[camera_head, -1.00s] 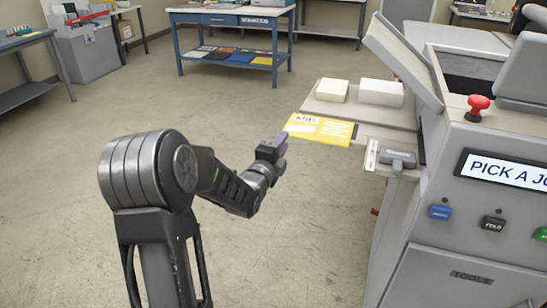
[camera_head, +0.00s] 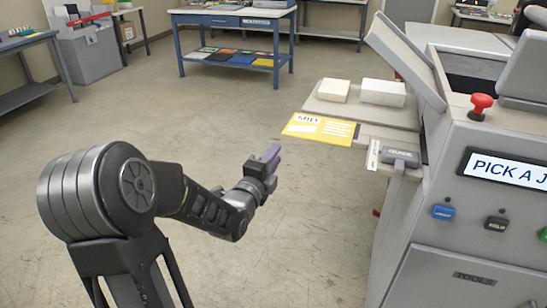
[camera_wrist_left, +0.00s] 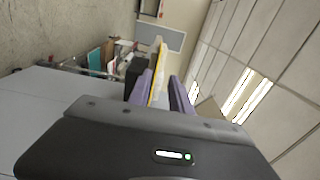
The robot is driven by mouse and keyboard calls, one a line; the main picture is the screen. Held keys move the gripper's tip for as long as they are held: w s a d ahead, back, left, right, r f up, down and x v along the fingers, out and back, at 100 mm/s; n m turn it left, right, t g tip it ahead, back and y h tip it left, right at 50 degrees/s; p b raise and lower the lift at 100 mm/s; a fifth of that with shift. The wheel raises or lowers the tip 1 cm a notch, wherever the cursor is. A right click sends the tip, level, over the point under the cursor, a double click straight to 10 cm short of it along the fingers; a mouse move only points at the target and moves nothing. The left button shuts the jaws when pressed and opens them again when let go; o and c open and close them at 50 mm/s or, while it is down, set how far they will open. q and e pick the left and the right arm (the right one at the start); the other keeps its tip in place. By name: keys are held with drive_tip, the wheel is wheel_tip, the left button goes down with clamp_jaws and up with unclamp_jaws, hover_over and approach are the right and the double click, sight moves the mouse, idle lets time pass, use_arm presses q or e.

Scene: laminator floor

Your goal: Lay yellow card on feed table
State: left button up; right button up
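The yellow card (camera_head: 318,128) with a white printed label lies flat at the near left side of the feed table (camera_head: 370,115). Its left part appears to stick out past the table edge. My left gripper (camera_head: 270,155), with purple fingers, is below and left of the card, apart from it, and looks empty. In the left wrist view the fingers (camera_wrist_left: 160,92) stand apart. The yellow card (camera_wrist_left: 155,72) shows there nearly edge-on, beyond and between the fingers. My right gripper is not in view.
Two pale blocks (camera_head: 382,92) sit at the back of the feed table. A grey guide handle (camera_head: 400,157) is at its near right, beside the machine (camera_head: 470,210) with a red knob (camera_head: 481,104). A blue workbench (camera_head: 235,45) stands behind. The floor between is clear.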

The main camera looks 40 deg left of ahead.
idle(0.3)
use_arm(q)
drive_tip(key=s+d+f+n+g+h, duration=0.1)
drive_tip(key=d+f+n+g+h, duration=0.25)
drive_tip(key=d+f, duration=0.75)
drive_tip(key=d+f+n+g+h, duration=0.2)
drive_tip(key=d+f+n+g, duration=0.3)
drive_tip(key=f, duration=0.9)
drive_tip(key=s+d+f+n+g+h, duration=0.2)
drive_tip(key=s+d+f+n+g, duration=0.2)
drive_tip(key=s+d+f, duration=0.4)
drive_tip(key=s+d+f+n+g+h, duration=0.2)
drive_tip(key=s+d+f+n+g, duration=0.2)
drive_tip(key=s+d+f, duration=0.5)
drive_tip(key=s+d, duration=0.5)
drive_tip(key=s, duration=0.2)
drive_tip(key=shift+s+d+f, duration=0.15)
drive_tip(key=shift+d+f, duration=0.05)
drive_tip(key=shift+f, duration=0.1)
drive_tip(key=shift+r, duration=0.1)
wheel_tip(320, 180, up, 3)
drive_tip(key=p, duration=0.3)
drive_tip(key=shift+r, duration=0.1)
